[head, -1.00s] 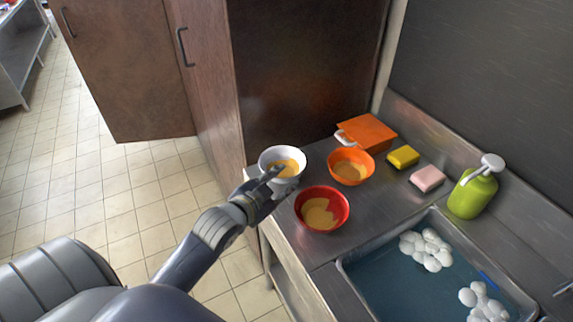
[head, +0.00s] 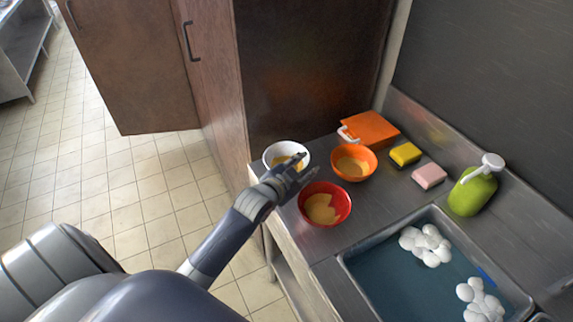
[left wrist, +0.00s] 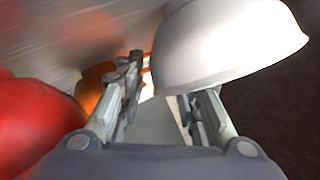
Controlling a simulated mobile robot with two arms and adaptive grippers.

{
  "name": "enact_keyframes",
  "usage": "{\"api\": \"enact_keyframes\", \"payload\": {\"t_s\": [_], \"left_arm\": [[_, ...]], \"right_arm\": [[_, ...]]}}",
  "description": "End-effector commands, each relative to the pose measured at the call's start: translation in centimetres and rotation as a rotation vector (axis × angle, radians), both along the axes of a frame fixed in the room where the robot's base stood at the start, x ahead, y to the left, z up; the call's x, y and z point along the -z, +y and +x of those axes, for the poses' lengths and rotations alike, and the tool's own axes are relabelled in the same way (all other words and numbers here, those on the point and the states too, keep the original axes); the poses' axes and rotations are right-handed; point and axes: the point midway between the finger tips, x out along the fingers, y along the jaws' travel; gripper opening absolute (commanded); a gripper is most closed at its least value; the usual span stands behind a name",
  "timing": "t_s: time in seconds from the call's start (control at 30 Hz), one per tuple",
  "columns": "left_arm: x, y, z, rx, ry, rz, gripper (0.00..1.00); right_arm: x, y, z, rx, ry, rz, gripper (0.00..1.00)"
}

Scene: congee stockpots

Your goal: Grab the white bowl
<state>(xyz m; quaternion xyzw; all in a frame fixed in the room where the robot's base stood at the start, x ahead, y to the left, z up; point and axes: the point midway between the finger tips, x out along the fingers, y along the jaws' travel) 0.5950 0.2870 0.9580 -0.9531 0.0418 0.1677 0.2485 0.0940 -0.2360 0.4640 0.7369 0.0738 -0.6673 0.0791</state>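The white bowl (head: 284,147) stands near the left end of the steel counter with yellowish food in it. My left gripper (head: 307,163) is over its right front side in the head view and hides part of it. In the left wrist view the gripper's two fingers (left wrist: 160,85) are spread with a gap between them. The white bowl (left wrist: 230,45) fills the upper right there and overlaps the right finger's tip. I cannot tell whether it touches. My right gripper is not in view.
A red bowl (head: 341,205) stands just right of my left gripper, close to the fingers. An orange bowl (head: 368,155) stands behind it.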

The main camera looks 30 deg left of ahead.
Motion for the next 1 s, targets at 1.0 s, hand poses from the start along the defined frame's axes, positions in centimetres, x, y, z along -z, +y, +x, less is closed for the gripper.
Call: {"api": "enact_keyframes", "payload": {"t_s": [1.0], "left_arm": [[-1.8, 0.0, 0.1, 0.001, -0.004, 0.003, 0.0]], "right_arm": [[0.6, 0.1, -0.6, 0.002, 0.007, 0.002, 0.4]]}}
